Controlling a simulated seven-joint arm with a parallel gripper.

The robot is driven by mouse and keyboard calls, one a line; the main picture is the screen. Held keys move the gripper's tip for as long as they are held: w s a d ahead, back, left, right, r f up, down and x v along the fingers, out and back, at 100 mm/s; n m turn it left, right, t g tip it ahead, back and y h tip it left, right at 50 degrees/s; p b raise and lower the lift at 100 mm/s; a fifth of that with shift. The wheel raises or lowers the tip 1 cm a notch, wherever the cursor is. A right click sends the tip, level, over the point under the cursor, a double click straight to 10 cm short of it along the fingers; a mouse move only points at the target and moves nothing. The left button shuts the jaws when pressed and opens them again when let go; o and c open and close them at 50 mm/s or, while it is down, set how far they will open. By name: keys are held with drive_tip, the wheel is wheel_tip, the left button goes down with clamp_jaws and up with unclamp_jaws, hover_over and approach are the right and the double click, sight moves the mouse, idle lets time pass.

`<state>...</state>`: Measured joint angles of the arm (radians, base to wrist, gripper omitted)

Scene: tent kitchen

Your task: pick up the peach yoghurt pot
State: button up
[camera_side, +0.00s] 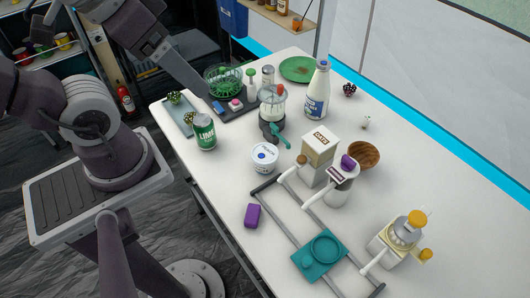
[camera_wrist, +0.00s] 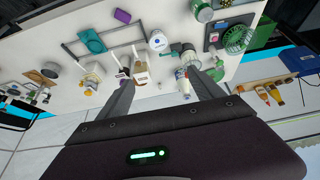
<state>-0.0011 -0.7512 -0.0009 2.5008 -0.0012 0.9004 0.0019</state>
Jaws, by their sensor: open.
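A white round pot with blue marks on its lid (camera_side: 264,157) stands upright near the middle of the table. It looks like the yoghurt pot, but I cannot read a peach label. In the wrist view the same pot (camera_wrist: 159,42) lies beyond my fingertips, roughly in line with the gap between them. My gripper (camera_wrist: 162,76) is open and empty, with its two fingers spread apart. It is clear of the pot and not touching it. In the side view my arm reaches in from the upper left, and both fingertips cannot be made out there.
A green lime can (camera_side: 205,132) and a grinder with a teal crank (camera_side: 272,105) stand near the pot. An oats carton (camera_side: 320,146), a purple-topped jar (camera_side: 340,185) and a milk bottle (camera_side: 318,92) are right of it. A purple block (camera_side: 252,216) and rail frame (camera_side: 290,232) lie in front.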

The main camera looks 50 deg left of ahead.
drive_tip(key=shift+o, duration=0.2)
idle(0.3)
drive_tip(key=shift+o, duration=0.8)
